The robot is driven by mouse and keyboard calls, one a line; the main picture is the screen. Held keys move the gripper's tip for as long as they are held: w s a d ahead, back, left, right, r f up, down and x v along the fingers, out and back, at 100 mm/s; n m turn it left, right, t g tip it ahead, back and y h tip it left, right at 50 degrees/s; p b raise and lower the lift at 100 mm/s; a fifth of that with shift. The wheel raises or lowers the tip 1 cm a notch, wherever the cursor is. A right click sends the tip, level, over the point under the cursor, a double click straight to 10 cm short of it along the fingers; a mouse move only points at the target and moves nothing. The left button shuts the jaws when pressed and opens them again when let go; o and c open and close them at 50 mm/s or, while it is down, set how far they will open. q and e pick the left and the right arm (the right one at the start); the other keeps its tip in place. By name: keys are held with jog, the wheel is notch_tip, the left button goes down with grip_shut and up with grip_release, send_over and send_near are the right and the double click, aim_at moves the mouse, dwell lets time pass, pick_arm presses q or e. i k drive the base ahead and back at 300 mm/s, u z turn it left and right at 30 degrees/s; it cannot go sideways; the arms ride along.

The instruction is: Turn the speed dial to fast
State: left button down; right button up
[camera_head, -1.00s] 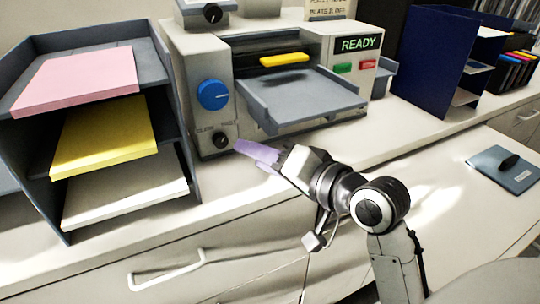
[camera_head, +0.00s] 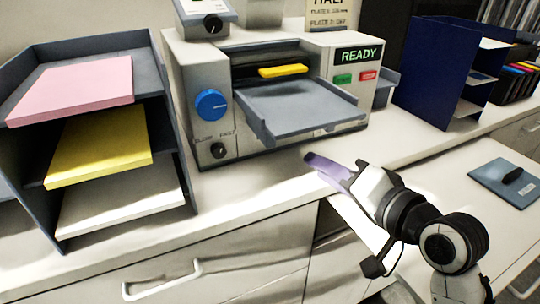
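The speed dial (camera_head: 218,150) is a small black knob low on the left front of the grey-white machine (camera_head: 200,75). Small lettering above it seems to read SLOW on the left and FAST on the right. Its pointer is too small to read. A larger blue knob (camera_head: 211,105) sits above it. My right gripper (camera_head: 312,158), with purple fingers, is over the counter in front of the machine's tray, right of the dial and well apart from it. Its fingers overlap in this view, so I cannot tell their opening; nothing shows held. My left gripper is not in view.
The machine's grey tray (camera_head: 300,108) juts out above the counter (camera_head: 245,180). A paper rack (camera_head: 165,75) stands close on the left. A dark blue organizer (camera_head: 435,70) stands at the right. The counter in front of the dial is clear.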

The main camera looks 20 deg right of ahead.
aim_at(218, 150)
jog(key=z, duration=2.25)
jog(key=k, duration=1.1)
jog(key=u, duration=2.2)
jog(key=i, duration=0.2)
jog(key=u, duration=0.1)
